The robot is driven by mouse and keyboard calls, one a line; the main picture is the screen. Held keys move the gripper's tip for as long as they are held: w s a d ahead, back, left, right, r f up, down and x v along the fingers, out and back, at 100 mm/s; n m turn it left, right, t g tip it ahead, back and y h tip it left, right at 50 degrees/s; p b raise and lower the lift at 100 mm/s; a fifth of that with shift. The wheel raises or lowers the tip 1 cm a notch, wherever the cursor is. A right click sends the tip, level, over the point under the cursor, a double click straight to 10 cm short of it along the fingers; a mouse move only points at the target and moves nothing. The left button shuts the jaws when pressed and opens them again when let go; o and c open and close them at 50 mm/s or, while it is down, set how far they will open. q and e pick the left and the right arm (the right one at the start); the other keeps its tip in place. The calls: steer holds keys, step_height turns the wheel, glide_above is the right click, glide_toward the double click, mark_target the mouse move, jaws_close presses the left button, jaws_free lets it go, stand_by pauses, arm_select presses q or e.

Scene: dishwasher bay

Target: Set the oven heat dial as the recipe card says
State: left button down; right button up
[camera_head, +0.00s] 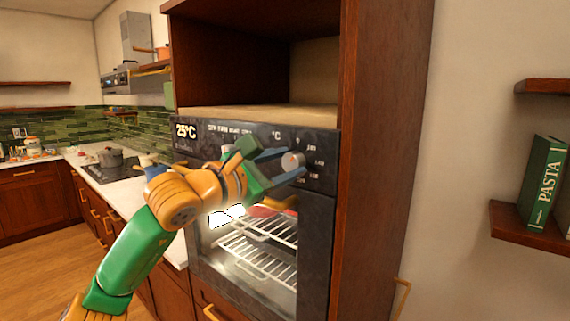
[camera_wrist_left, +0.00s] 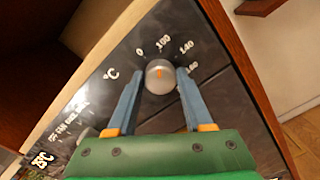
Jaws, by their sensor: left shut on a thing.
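The oven heat dial (camera_head: 292,161) is a round silver knob on the dark control panel, at the upper right of the oven. It also shows in the left wrist view (camera_wrist_left: 160,78), with an orange mark on its face that seems to point roughly towards the 100 label. Labels 0, 100 and 140 are readable around it; a further one is partly hidden. My left gripper (camera_head: 278,168) has its two blue fingers on either side of the dial, shut on it. The panel display (camera_head: 186,131) reads 25°C. No recipe card can be made out. My right gripper is out of view.
The oven's glass door (camera_head: 317,245) is below the panel, with wire racks behind it. A tall wooden cabinet side (camera_head: 385,120) stands right of the oven. A shelf with a green PASTA book (camera_head: 545,185) is far right. A counter with a pot (camera_head: 110,157) is left.

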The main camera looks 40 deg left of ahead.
arm_select(q)
steer(key=m, duration=0.3)
steer(key=shift+m, duration=0.4)
steer(key=m, duration=0.3)
steer(key=shift+m, duration=0.3)
steer(key=m, duration=0.6)
steer(key=shift+f+p, duration=0.2)
steer(key=shift+p, duration=0.2)
steer(key=m, duration=0.6)
steer(key=shift+f+m+p, duration=0.1)
steer(key=shift+m+p, duration=0.2)
steer(key=shift+p, duration=0.1)
steer(key=m+p, duration=0.1)
steer(key=m, duration=0.5)
steer(key=shift+f, duration=0.15)
steer(key=shift+c, duration=1.6)
jaws_free()
steer(key=shift+a, duration=0.1)
